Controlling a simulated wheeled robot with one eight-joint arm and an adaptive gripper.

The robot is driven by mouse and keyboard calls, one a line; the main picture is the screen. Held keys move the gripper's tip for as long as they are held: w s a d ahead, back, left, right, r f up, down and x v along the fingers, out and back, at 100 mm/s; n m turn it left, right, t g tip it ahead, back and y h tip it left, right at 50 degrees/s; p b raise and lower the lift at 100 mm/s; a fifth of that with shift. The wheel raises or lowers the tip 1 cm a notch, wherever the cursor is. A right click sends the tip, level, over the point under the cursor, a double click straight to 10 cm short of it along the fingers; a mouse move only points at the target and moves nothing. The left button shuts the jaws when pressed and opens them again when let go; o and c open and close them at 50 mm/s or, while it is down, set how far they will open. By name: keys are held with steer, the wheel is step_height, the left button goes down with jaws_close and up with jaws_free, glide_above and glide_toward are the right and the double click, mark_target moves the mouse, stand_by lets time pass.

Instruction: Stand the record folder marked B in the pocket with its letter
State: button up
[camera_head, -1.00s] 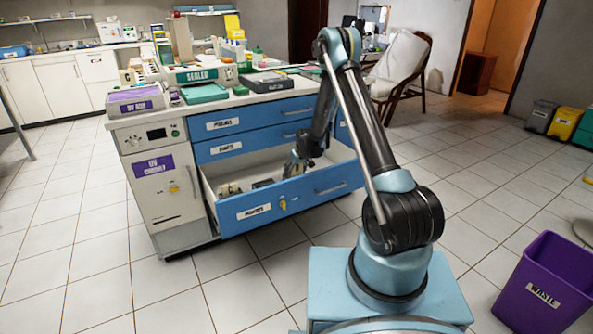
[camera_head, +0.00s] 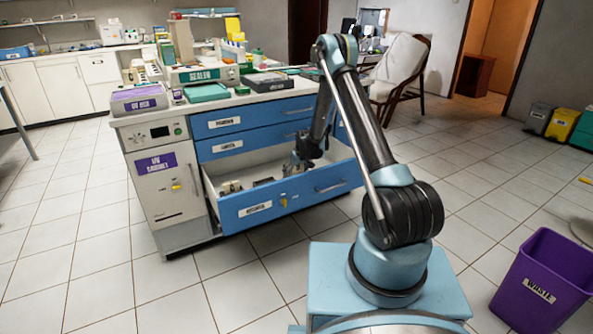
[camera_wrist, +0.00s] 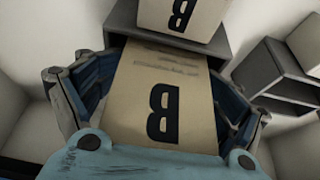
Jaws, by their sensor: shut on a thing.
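The tan record folder marked B (camera_wrist: 163,85) fills the middle of the wrist view, its letter upside down there. My gripper (camera_wrist: 160,95) is shut on it, with a finger at each side. In the head view my gripper (camera_head: 297,165) is down inside the open bottom drawer (camera_head: 260,207), and the folder cannot be made out there. In the wrist view, the folder's far end is at a grey pocket (camera_wrist: 218,48) with a tan B label (camera_wrist: 181,14). I cannot tell how deep it is in.
A second grey pocket (camera_wrist: 277,80) stands to the right in the wrist view. White drawer walls are close around my gripper. The counter above holds a box marked SEALER (camera_head: 203,75) and trays. A purple waste bin (camera_head: 543,283) stands on the floor at right.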

steer(key=shift+o, duration=1.4)
steer(key=shift+f, duration=0.9)
steer(key=shift+w+f, duration=0.15)
steer(key=shift+f, duration=0.3)
steer(key=shift+c, duration=0.4)
steer(key=shift+w+d, duration=0.15)
steer(key=shift+w, duration=0.2)
steer(key=shift+c, duration=0.2)
